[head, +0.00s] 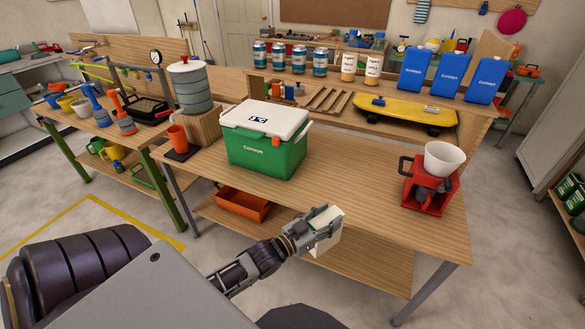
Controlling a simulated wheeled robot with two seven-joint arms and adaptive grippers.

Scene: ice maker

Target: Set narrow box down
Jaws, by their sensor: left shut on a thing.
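The narrow box (331,238) is a small cream-white box with a dark green patch near its top. My left gripper (317,224) is shut on it and holds it at the near edge of the wooden workbench (345,190). The fingers hide part of the box. In the picture the box overlaps the bench's front edge, and I cannot tell its exact height or whether it touches. My right gripper is not in view.
A green cooler with a white lid (264,140) stands on the bench, left of centre. A red machine with a white bowl (431,181) stands at the right. Bare bench top lies between them. An orange bin (240,205) sits on the shelf below.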

